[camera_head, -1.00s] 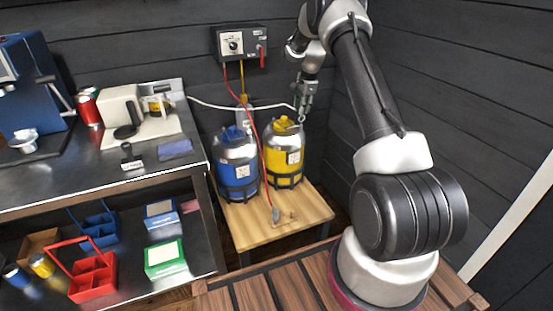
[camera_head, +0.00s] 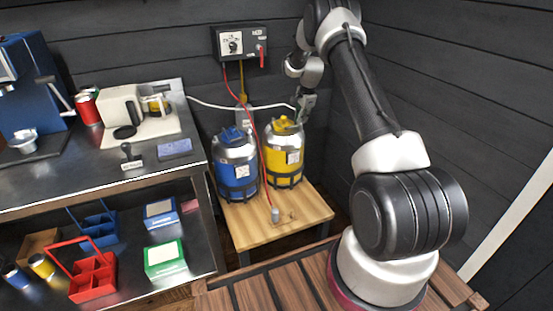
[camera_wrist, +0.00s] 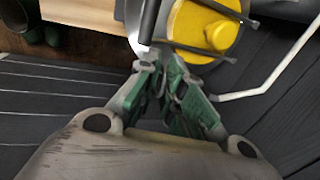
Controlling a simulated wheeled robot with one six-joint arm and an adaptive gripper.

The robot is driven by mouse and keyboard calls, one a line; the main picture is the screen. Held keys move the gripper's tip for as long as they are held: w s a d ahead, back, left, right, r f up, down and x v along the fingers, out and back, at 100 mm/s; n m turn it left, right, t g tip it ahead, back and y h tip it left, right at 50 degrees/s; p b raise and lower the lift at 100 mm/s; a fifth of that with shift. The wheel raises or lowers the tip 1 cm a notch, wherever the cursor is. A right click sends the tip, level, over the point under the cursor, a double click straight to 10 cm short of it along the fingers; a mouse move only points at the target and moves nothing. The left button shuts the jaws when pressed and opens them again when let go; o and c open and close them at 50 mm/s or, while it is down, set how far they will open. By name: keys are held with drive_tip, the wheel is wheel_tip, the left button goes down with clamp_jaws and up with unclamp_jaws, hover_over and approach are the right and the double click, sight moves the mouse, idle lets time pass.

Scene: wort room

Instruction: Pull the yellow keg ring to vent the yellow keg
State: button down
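The yellow keg (camera_head: 282,157) stands upright on a small wooden stand, right of the blue keg (camera_head: 237,168). Its yellow top (camera_wrist: 198,28) fills the upper middle of the wrist view, with a raised yellow knob on it. My gripper (camera_head: 303,112) is at the keg's upper right edge in the head view. In the wrist view my gripper (camera_wrist: 162,66) has its green-padded fingers drawn close together beside the keg top. The ring cannot be made out in either current view, so I cannot tell whether anything is between the fingertips.
The wooden stand (camera_head: 285,224) has a small grey object (camera_head: 275,215) at its front. A red hose runs from the wall box (camera_head: 240,46) down past the kegs. A white pipe (camera_wrist: 275,82) passes close to the gripper. Dark walls stand close behind and right.

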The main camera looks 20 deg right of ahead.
drive_tip(key=shift+w+d+r, duration=0.1)
drive_tip(key=shift+w+r, duration=0.1)
drive_tip(key=shift+r, duration=0.5)
idle(0.3)
drive_tip(key=shift+f, duration=0.25)
idle(4.3)
drive_tip(key=shift+f, duration=0.35)
drive_tip(key=c, duration=0.6)
unclamp_jaws()
drive_tip(key=shift+s+f, duration=0.1)
drive_tip(key=shift+f, duration=0.05)
drive_tip(key=shift+c, duration=0.2)
